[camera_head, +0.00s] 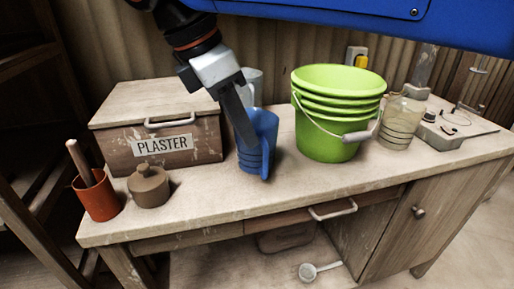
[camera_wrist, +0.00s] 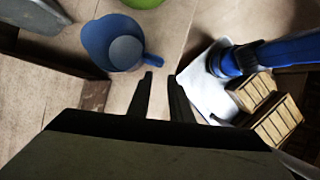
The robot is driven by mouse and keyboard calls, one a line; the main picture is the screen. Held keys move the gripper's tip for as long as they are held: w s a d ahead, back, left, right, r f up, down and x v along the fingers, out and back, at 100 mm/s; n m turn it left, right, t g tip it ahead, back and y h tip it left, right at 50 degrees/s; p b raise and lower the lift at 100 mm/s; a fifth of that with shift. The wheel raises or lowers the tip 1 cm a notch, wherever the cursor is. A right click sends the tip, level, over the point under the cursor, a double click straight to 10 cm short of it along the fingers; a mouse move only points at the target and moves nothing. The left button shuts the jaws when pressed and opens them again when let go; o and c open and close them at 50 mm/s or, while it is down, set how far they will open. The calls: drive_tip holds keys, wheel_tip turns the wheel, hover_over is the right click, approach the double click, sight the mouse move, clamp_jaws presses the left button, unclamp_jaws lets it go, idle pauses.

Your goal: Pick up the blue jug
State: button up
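The blue jug (camera_head: 262,125) stands upright on the wooden bench, open end up, its handle facing the front. In the wrist view the blue jug (camera_wrist: 97,37) is seen from above, its handle pointing toward my fingertips. My gripper (camera_head: 243,112) comes down from above and overlaps the jug's upper left in the head view. In the wrist view my gripper (camera_wrist: 161,76) has two dark fingers with a narrow gap between them and nothing in it. The handle's end is just beyond the fingertips; I cannot tell whether they touch.
A PLASTER box (camera_head: 160,128) is left of the jug, with a brown lidded pot (camera_head: 149,186) and an orange cup (camera_head: 97,195) in front. Stacked green buckets (camera_head: 330,130) stand close on the right, a glass jar (camera_head: 402,122) beyond. The bench front is clear.

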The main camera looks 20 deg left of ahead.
sight(258, 148)
drive_tip(key=x, duration=1)
drive_tip(key=shift+r, duration=0.1)
drive_tip(key=shift+c, duration=0.2)
clamp_jaws()
